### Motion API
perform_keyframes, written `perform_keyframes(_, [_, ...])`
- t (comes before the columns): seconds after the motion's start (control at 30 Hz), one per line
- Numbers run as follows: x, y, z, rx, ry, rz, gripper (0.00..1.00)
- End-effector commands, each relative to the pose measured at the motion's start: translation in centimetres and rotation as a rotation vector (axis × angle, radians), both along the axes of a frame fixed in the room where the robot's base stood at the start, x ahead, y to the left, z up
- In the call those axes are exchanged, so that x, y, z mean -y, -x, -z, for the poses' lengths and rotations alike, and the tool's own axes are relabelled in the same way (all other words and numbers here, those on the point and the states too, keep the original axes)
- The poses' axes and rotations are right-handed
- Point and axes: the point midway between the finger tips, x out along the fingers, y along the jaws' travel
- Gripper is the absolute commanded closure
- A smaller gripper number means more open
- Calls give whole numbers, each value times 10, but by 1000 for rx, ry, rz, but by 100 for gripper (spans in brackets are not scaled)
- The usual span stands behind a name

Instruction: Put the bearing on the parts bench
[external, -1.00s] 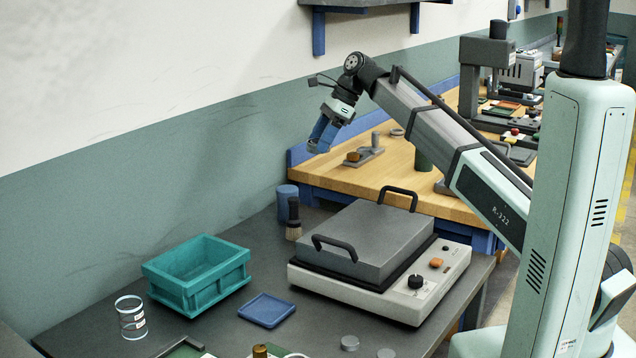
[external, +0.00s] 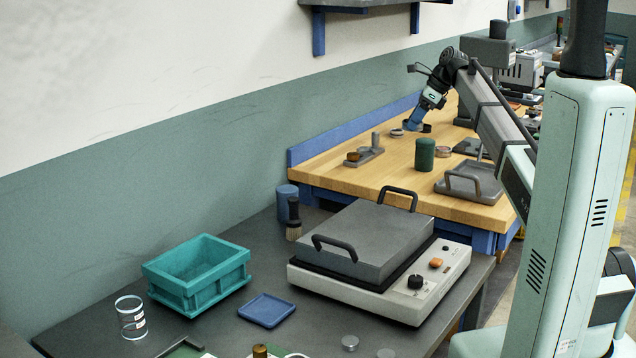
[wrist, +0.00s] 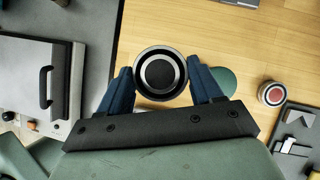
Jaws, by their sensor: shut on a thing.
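The bearing (wrist: 141,74), a dark and silver ring, sits between the two blue fingers of my gripper (wrist: 160,85) in the wrist view. My gripper is shut on it, with a finger at each side. In the external view my gripper (external: 412,125) points down over the far part of the wood-topped bench (external: 330,178). The bearing is hard to make out there, and I cannot tell its exact height above the wood.
A green cylinder (external: 425,154), a reddish round part (external: 444,151), a pegged grey fixture (external: 365,157) and a handled grey plate (external: 468,182) stand on the wood. The nearer dark table holds a lidded machine (external: 365,245), a teal bin (external: 197,275) and a blue tray (external: 267,310).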

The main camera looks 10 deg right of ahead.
Motion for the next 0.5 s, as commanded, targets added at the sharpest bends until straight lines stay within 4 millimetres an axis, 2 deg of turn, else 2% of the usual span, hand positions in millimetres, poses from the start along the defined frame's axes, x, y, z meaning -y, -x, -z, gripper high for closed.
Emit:
perform_keyframes(0.03, [10,-3,0,1,-1,14,76])
perform_keyframes(0.3, [7,-1,38,-1,-1,11,76])
perform_keyframes(0.5, [6,-1,53,0,0,9,76])
